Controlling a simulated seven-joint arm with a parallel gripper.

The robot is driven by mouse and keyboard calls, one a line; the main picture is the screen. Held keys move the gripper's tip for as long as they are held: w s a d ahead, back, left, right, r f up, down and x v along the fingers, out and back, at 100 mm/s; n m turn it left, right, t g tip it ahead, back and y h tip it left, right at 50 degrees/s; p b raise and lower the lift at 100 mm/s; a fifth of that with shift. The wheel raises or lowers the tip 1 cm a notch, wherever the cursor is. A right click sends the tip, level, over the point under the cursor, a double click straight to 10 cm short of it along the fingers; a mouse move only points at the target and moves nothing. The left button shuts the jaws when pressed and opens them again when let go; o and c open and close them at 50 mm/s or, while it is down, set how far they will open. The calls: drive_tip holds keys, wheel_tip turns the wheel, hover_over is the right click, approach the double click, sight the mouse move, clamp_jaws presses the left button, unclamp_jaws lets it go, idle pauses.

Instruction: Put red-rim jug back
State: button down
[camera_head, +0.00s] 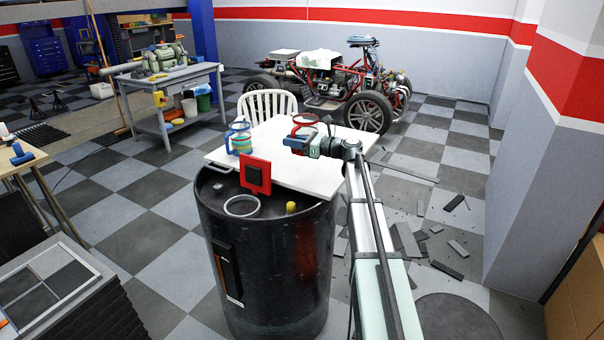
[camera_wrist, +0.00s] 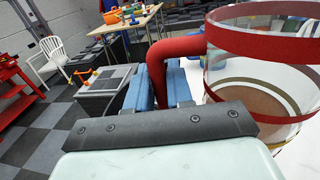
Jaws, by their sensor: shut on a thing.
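The red-rim jug (camera_head: 305,119) is clear-walled with red bands and a red handle. It is over the right part of the white board (camera_head: 280,172); I cannot tell whether its base touches. In the wrist view the jug (camera_wrist: 262,38) fills the upper right, its handle running left between the blue fingers. My gripper (camera_head: 296,144) is shut on this handle, and it also shows in the wrist view (camera_wrist: 163,84). The gripper hides part of the jug's lower side in the head view. A blue-rim jug (camera_head: 239,138) with coloured bands stands on the board's left side.
The board lies on a black drum (camera_head: 265,265). A red square frame (camera_head: 256,175) with a dark centre stands near its front edge. A pale ring (camera_head: 242,206) and a yellow piece (camera_head: 291,207) are on the drum top. A white chair (camera_head: 267,104) stands behind.

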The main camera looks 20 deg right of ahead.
drive_tip(key=shift+f, duration=4.9)
drive_tip(key=shift+f, duration=0.1)
drive_tip(key=c, duration=1)
unclamp_jaws()
drive_tip(key=v, duration=1.2)
